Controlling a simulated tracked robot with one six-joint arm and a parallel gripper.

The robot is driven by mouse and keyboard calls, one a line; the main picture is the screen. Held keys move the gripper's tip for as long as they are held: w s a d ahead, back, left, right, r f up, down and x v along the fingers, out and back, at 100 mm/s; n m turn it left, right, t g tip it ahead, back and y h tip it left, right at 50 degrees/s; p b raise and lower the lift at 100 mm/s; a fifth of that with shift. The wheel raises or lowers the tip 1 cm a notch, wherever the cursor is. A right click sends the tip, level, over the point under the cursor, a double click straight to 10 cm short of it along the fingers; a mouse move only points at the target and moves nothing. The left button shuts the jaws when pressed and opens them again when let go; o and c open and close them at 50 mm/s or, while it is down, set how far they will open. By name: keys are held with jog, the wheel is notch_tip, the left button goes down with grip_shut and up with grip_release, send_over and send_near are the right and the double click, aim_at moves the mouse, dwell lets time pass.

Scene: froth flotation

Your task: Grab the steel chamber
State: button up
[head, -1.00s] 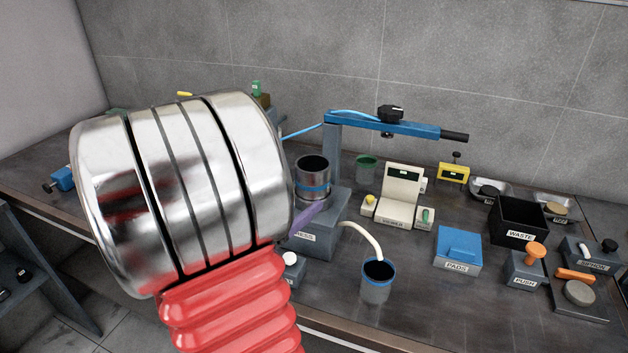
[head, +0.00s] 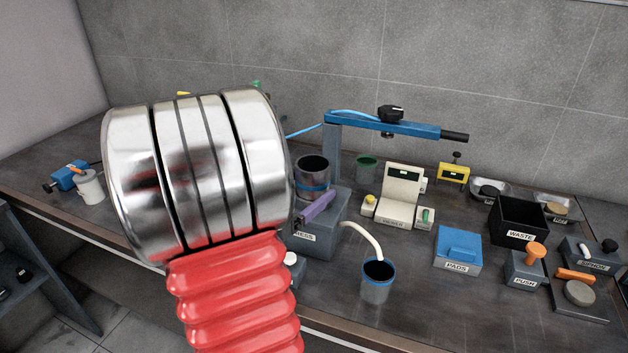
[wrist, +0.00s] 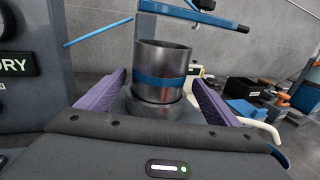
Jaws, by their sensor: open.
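The steel chamber (head: 311,172) is an open-topped metal cylinder with a blue band. It stands upright on a grey base unit (head: 325,240) under a blue overhead arm. In the wrist view the chamber (wrist: 163,57) is straight ahead, its lower part seated in a wider ring. My gripper (wrist: 158,82) is open and empty, with one purple finger to each side of the chamber. Gaps show between the fingers and the chamber, and I see no contact. In the head view only one purple finger shows, just in front of the chamber's lower part.
The blue overhead arm (head: 400,127) reaches over the bench behind the chamber. A pale spout curves from the base to a blue-rimmed cup (head: 377,283).

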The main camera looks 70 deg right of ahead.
jog(key=shift+x, duration=1.75)
jog(key=shift+w, duration=0.15)
jog(key=shift+c, duration=0.2)
jog(key=c, duration=1.8)
jog(key=shift+o, duration=0.2)
notch_tip(320, 180, up, 10)
